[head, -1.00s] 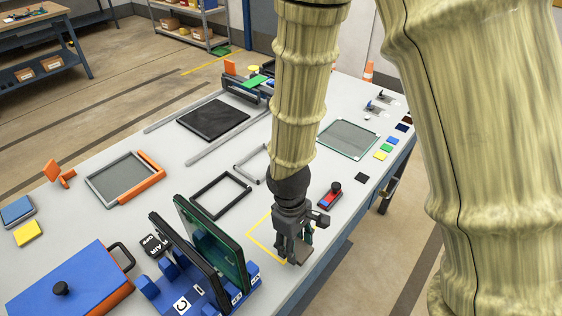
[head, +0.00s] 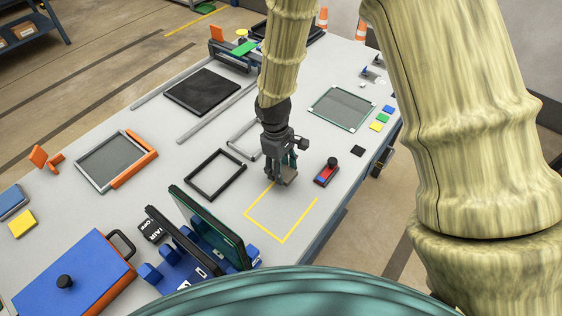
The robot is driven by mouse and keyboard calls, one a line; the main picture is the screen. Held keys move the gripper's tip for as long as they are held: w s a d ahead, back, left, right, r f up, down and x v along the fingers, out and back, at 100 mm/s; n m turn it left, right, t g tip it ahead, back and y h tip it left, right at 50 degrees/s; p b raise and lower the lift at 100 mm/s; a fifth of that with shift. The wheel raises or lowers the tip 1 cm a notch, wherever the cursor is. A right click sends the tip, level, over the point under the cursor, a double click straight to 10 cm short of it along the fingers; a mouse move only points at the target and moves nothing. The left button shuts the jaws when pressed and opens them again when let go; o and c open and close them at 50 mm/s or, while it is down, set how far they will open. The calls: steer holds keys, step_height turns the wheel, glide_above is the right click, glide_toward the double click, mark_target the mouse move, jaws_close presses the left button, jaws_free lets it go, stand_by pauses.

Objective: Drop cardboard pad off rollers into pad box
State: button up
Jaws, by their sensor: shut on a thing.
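My gripper (head: 282,172) is low over the table, close to the far corner of a yellow outlined rectangle (head: 283,242). It is shut on a small flat brown-grey piece (head: 289,180), which may be the cardboard pad; the fingers hide part of it. I cannot tell whether the piece touches the table. A blue stand (head: 177,277) holds upright dark panels (head: 210,228) at the lower middle. I cannot pick out the rollers or the pad box with certainty.
A black frame (head: 215,174) lies left of my gripper. A red and blue block with a black knob (head: 327,174) is to the right. A blue lidded box (head: 72,278) stands at lower left. A grey screen (head: 341,108) lies farther back. The area inside the yellow outline is clear.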

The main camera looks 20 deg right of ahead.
steer(key=shift+w+d+r+p, duration=0.15)
steer(key=shift+w+d+p, duration=0.05)
steer(key=shift+w, duration=0.45)
steer(key=shift+w+d+r+p, duration=0.1)
steer(key=shift+w+d+p, duration=0.1)
steer(key=shift+w, duration=0.4)
steer(key=shift+s+r, duration=0.1)
steer(key=shift+s, duration=0.2)
steer(key=f, duration=0.1)
steer(key=w+f+p, duration=0.1)
steer(key=shift+a+f, duration=0.1)
steer(key=shift+f, duration=0.25)
steer(key=shift+s+f+p, duration=0.2)
steer(key=shift+f+p, duration=0.2)
steer(key=shift+p, duration=0.05)
steer(key=shift+w+f, duration=0.1)
steer(key=shift+f, duration=0.1)
steer(key=shift+f, duration=0.15)
steer(key=o, duration=0.8)
steer(key=shift+c, duration=0.2)
